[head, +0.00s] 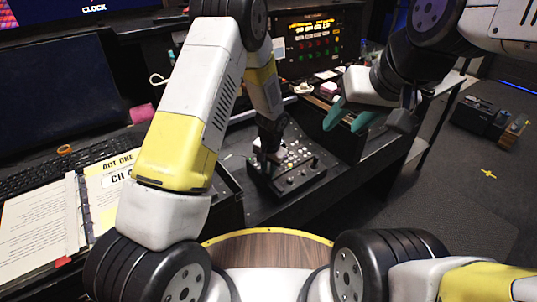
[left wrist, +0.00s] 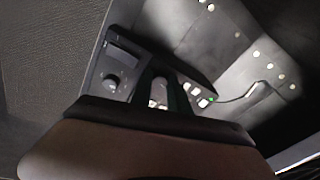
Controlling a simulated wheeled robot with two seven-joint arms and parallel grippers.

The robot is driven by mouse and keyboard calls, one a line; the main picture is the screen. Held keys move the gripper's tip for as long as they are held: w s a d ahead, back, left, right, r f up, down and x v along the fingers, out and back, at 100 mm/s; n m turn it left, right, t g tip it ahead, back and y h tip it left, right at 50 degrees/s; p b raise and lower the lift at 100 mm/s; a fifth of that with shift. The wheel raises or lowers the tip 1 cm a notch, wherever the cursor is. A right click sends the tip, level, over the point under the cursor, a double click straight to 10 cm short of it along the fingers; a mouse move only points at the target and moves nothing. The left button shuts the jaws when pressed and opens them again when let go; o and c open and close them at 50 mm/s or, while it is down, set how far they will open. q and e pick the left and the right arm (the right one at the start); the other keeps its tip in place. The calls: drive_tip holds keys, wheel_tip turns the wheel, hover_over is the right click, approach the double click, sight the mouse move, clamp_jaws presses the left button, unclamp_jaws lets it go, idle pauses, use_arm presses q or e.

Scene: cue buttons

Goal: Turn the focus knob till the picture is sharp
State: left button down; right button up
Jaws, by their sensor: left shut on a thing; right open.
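A black control console (head: 262,181) with pale buttons (head: 292,153) and small knobs stands on the desk. My left gripper (head: 268,150) reaches down onto its far left part. In the left wrist view, a round dark knob (left wrist: 112,82) stands on the console, left of and outside the fingers. I cannot tell which knob is the focus one. My right gripper (head: 350,118), with teal fingers, is open and empty above the right of the desk.
A panel with lit buttons and yellow text (head: 305,42) stands behind the console. A dark monitor (head: 55,98), a keyboard (head: 25,182), an open binder (head: 105,190) and a pink roll (head: 142,113) are at the left. Open floor (head: 470,205) lies at the right.

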idle(0.4)
use_arm(q)
drive_tip(key=c, duration=1.5)
unclamp_jaws()
drive_tip(key=shift+r, duration=0.1)
drive_tip(key=r, duration=0.2)
drive_tip(key=s+r, duration=0.1)
drive_tip(key=r, duration=0.4)
drive_tip(key=shift+s+d+r, duration=0.15)
drive_tip(key=shift+d+r, duration=0.05)
drive_tip(key=shift+r, duration=0.05)
